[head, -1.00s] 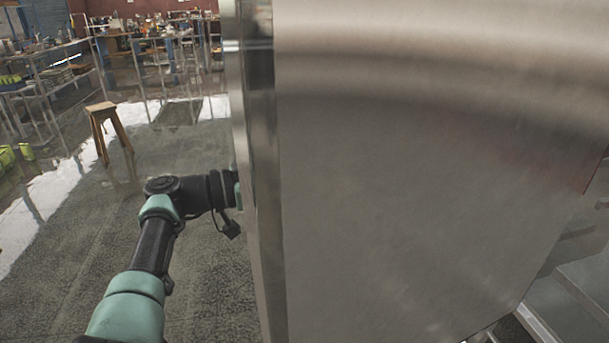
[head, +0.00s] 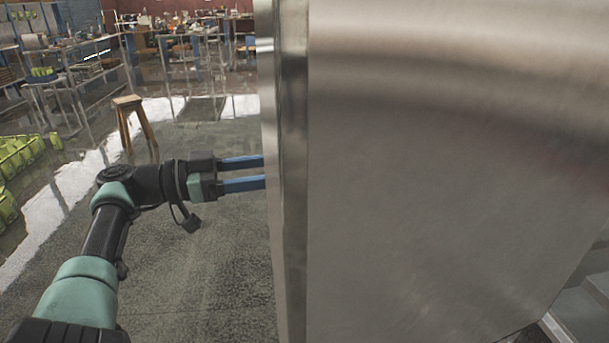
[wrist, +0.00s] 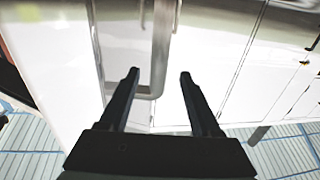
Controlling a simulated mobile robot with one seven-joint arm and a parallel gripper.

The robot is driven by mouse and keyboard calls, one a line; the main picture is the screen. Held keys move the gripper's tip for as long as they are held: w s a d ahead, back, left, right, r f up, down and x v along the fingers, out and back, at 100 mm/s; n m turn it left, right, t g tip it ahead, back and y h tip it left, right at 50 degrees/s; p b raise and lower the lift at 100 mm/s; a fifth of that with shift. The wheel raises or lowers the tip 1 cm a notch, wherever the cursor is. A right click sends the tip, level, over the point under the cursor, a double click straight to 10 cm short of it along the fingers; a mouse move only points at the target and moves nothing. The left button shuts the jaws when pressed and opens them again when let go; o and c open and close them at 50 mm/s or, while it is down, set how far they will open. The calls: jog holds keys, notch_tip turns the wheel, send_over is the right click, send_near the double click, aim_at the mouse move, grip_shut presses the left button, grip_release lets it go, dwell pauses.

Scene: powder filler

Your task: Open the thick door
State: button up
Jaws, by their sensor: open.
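The machine's large brushed-metal side (head: 450,180) fills the right of the head view. A thick upright slab edge (head: 288,200) at its left looks like the closed door, seen edge-on. In the wrist view, pale front doors (wrist: 225,60) show with a metal bar handle (wrist: 161,50), its lower end bent inward. My gripper (head: 263,172) is open and empty, its blue fingers pointing at the slab edge from the left. In the wrist view my gripper (wrist: 159,75) has the handle between its fingertips in the picture; I cannot tell whether they touch it.
A wooden stool (head: 130,120) stands on the floor at the back left. Yellow-green crates (head: 18,155) lie at the far left. Cluttered workbenches (head: 200,45) are behind. The grey floor (head: 200,270) left of the machine is clear.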

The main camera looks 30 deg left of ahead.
jog(key=shift+b+v, duration=1.35)
jog(key=shift+v, duration=0.15)
